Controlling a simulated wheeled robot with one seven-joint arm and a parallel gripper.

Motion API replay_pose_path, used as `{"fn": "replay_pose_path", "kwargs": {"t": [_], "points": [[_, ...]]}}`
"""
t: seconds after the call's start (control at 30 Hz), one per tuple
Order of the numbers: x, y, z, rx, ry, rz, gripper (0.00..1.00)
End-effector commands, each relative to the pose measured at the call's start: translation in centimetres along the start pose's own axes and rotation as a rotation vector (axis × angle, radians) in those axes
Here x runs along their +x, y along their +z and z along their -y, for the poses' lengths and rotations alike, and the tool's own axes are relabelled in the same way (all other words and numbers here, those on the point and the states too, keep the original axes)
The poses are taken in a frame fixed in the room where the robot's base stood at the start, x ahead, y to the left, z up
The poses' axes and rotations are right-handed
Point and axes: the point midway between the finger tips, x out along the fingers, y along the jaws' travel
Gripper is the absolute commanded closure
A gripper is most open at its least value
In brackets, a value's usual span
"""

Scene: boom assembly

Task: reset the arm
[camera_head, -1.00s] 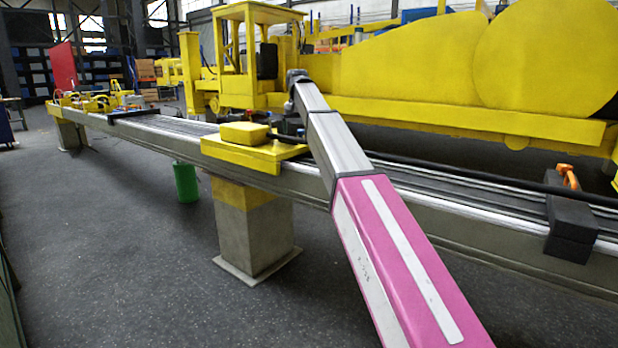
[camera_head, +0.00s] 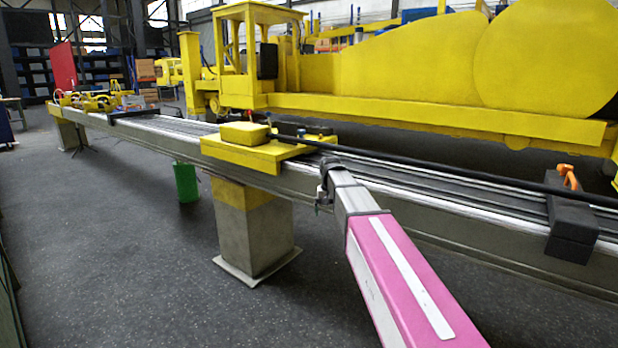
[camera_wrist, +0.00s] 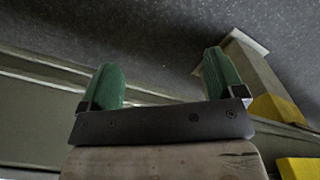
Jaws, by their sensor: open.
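My gripper (camera_wrist: 162,62) shows in the wrist view with its two green fingers wide apart and nothing between them. Behind the fingers are the long grey boom (camera_wrist: 45,88), the dark floor and a concrete support with a yellow top (camera_wrist: 248,62). In the head view my pink and grey arm reaches up from the lower right. It ends beside the near face of the boom (camera_head: 450,218), right of the yellow block. The fingers cannot be made out clearly there.
A yellow plate and block (camera_head: 245,135) sit on the boom above the concrete support (camera_head: 252,228). A black rod (camera_head: 420,172) lies along the boom to a dark clamp (camera_head: 572,230) with an orange handle. A green cylinder (camera_head: 186,182) stands behind. Floor at the left is clear.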

Motion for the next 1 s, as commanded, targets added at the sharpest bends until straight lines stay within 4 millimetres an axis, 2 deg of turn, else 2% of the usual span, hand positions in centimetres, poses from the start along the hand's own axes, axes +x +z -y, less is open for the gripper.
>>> {"fn": "replay_pose_path", "kwargs": {"t": [0.03,0.2,0.5,0.6,0.73,0.83,1.0], "points": [[2.3,2.2,-1.2,0.001,0.001,0.004,0.12],[8.5,6.8,-4.3,-0.006,0.0,0.003,0.12],[17.2,16.4,-9.0,-0.017,0.0,0.002,0.12],[19.4,19.5,-10.2,-0.02,0.0,0.001,0.12],[21.2,22.3,-11.3,-0.025,0.0,-0.001,0.12],[21.9,23.6,-11.7,-0.026,0.0,-0.002,0.12],[22.3,24.0,-12.0,-0.028,0.0,-0.005,0.12]]}}
